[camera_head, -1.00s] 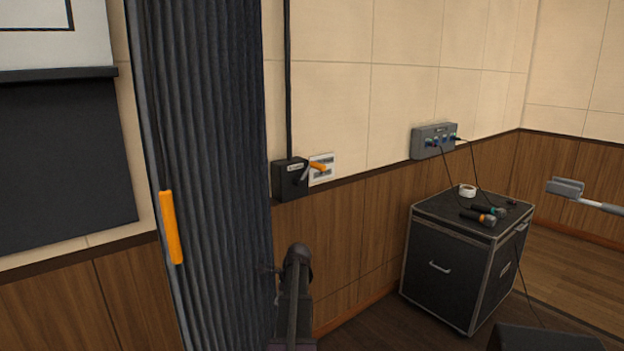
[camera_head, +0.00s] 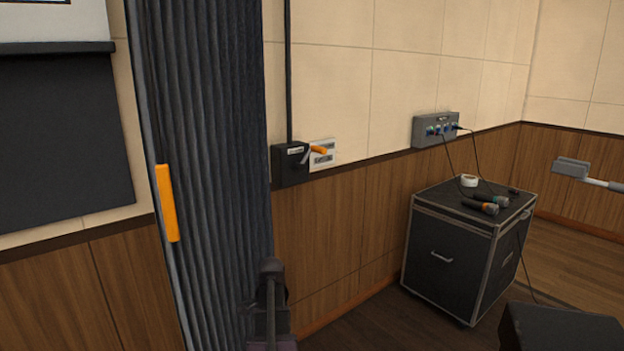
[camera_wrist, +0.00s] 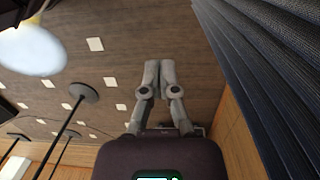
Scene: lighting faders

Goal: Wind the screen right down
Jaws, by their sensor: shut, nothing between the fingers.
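The projection screen (camera_head: 52,20) hangs at the upper left of the head view, with its dark bottom bar (camera_head: 55,47) above a dark wall panel. The winch box (camera_head: 288,164) is a black box on the wall, with a crank that ends in an orange handle (camera_head: 318,149). A white label plate (camera_head: 322,156) is behind the handle. My gripper shows in the wrist view (camera_wrist: 158,68), shut and empty, with its fingers together. In the head view my arm is below the winch box, apart from the crank.
A dark pleated curtain (camera_head: 205,150) with an orange pull (camera_head: 166,203) stands left of the winch box. A black flight case (camera_head: 455,250) with microphones and tape is at the right. A grey socket box (camera_head: 436,130) is on the wall. The wall below the winch is clear.

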